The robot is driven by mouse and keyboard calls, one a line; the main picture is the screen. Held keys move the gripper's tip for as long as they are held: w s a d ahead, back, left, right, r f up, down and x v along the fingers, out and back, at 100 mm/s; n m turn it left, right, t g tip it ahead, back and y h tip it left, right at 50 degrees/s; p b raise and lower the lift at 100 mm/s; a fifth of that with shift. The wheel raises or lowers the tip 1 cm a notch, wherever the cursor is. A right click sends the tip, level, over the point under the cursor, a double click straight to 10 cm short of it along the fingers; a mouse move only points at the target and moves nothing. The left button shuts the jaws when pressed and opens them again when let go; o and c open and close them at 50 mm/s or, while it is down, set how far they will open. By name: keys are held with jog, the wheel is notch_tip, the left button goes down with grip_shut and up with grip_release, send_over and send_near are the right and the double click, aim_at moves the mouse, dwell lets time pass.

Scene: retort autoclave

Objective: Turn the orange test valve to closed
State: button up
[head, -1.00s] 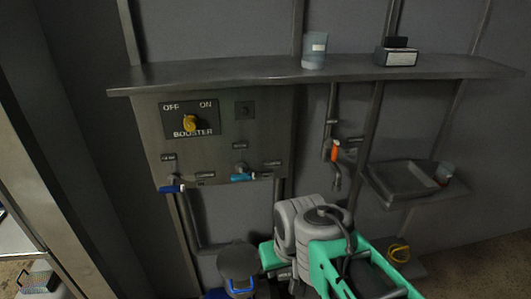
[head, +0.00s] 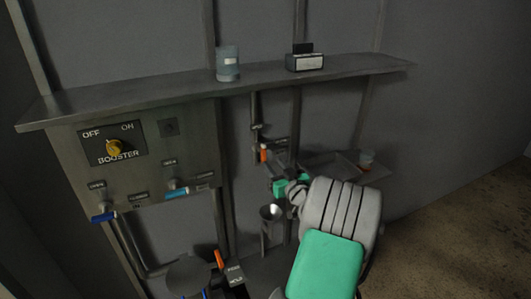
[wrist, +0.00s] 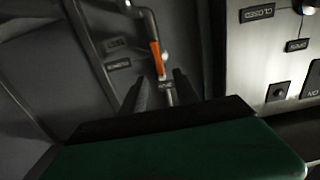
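The orange test valve handle (head: 263,153) is on a vertical pipe under the shelf, right of the booster panel. It points roughly along the pipe, with small labels beside it too small to read for certain. In the wrist view the orange handle (wrist: 157,60) is just beyond my fingertips, roughly in line with the gap between them. My gripper (wrist: 160,82) is open and empty, its two dark fingers apart. No contact with the handle shows.
The booster panel (head: 144,184) with a yellow knob (head: 114,148), a dark blue handle (head: 103,217) and a light blue handle (head: 177,194) is at left. The shelf (head: 170,83) above carries a cup (head: 228,64) and a small box (head: 305,59). A tray (head: 330,164) is behind my arm.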

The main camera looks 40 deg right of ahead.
aim_at(265, 153)
jog(key=p+x, duration=0.2)
jog(key=x, duration=0.5)
jog(key=shift+w+d, duration=0.2)
jog(key=shift+w, duration=0.15)
grip_shut()
